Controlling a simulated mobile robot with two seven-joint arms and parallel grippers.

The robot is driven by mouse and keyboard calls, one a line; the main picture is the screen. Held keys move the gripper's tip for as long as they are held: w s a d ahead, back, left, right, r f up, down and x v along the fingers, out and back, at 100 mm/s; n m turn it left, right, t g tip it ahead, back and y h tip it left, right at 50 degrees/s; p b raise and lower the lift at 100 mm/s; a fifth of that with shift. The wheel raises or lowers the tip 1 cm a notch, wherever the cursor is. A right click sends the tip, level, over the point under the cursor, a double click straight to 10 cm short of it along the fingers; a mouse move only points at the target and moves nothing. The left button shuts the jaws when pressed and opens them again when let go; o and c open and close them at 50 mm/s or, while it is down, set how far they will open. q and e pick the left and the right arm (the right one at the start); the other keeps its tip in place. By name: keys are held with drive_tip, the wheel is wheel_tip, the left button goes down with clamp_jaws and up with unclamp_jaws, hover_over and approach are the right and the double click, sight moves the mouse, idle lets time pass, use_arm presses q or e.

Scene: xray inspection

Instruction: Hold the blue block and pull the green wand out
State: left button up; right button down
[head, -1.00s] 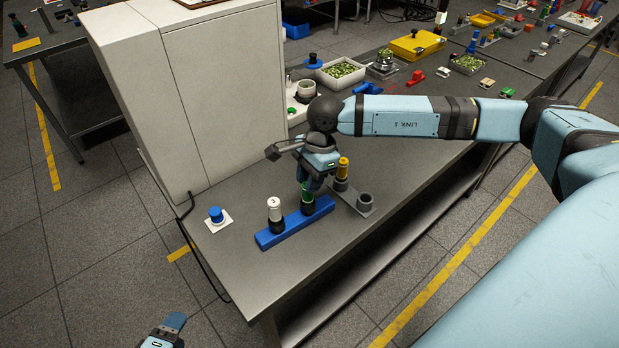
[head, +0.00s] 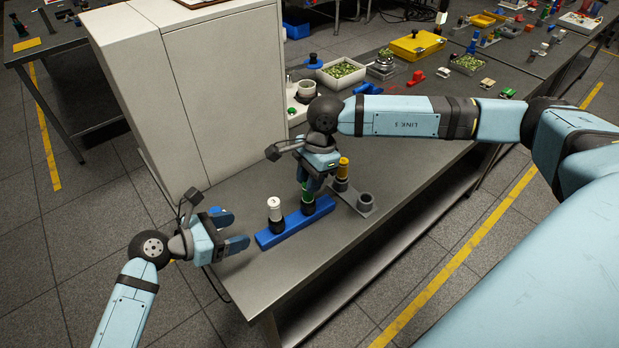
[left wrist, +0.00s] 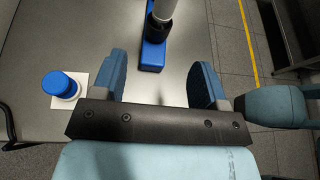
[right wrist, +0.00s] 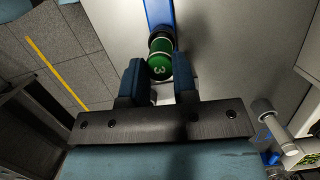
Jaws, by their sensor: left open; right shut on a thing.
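The blue block (head: 275,236) lies on the table's near corner, with a white wand (head: 274,208) upright in its left holder. The green wand (head: 307,194) stands in the block's right holder; its green top marked 3 (right wrist: 160,62) shows between the fingers in the right wrist view. My right gripper (head: 305,186) is shut on the green wand from above. My left gripper (head: 240,230) is open and empty, just left of the block's left end. In the left wrist view the block's end (left wrist: 152,58) lies ahead, between and beyond the open fingers.
A blue button on a white plate (left wrist: 65,88) is left of my left gripper. A large white cabinet (head: 220,90) rises behind. Trays and small parts fill the far table.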

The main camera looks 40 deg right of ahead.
sight(271, 222)
use_arm(q)
drive_tip(key=x, duration=1)
drive_tip(key=shift+d+f, duration=0.2)
drive_tip(key=shift+d, duration=0.05)
clamp_jaws()
idle(0.9)
use_arm(e)
drive_tip(key=shift+r, duration=0.4)
idle(0.5)
drive_tip(key=shift+a+v, duration=0.2)
drive_tip(key=shift+v, duration=0.7)
drive_tip(key=shift+a+v, duration=0.25)
drive_tip(key=shift+v, duration=0.65)
drive_tip(key=shift+r, duration=0.1)
